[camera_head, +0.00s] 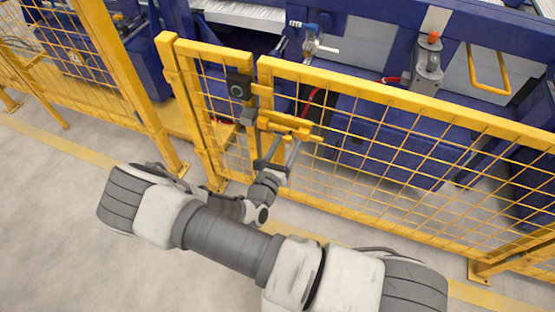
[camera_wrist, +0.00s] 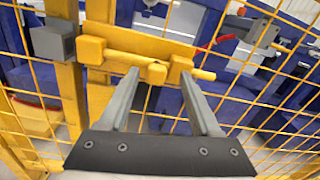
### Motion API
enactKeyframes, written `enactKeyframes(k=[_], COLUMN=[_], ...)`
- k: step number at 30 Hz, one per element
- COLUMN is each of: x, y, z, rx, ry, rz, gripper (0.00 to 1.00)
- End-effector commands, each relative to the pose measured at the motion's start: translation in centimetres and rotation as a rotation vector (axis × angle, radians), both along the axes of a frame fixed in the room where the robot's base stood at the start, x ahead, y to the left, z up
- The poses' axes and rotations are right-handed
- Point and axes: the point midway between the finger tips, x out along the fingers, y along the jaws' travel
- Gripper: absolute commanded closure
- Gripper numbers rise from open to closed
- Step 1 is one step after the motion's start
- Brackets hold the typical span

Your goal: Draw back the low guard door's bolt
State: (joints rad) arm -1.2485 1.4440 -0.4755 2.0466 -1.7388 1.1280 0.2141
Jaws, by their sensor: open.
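The yellow guard door (camera_head: 400,104) is a low mesh panel in a yellow frame. Its yellow bolt (camera_head: 314,137) lies nearly level on a yellow plate near the door's left edge. In the wrist view, the bolt's rod (camera_wrist: 130,59) runs between two yellow blocks, and its right end sticks out past the right block. A small yellow knob (camera_wrist: 156,73) on the rod shows between my fingertips. A grey block (camera_wrist: 50,43) sits just left of the bolt; whether the rod enters it is unclear. My gripper (camera_head: 279,150) is open, its fingers pointing at the bolt around the knob; contact cannot be told.
Yellow mesh fencing (camera_head: 75,60) continues left. Blue machinery (camera_head: 385,140) stands behind the door. The grey floor (camera_head: 60,215) in front is open.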

Motion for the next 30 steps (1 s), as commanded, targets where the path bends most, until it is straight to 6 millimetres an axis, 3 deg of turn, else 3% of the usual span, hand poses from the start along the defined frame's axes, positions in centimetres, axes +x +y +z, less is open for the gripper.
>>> enactKeyframes(k=[5, 18, 24, 30], x=[-2.7, -12.4, -15.0, -15.7], y=[1.2, 5.0, 6.0, 6.2], z=[0.2, 0.1, 0.1, 0.0], rx=[0.000, 0.000, -0.001, -0.001], ry=[0.002, 0.001, 0.000, 0.000], rz=[0.004, 0.002, 0.000, -0.003], gripper=[0.35, 0.35, 0.35, 0.35])
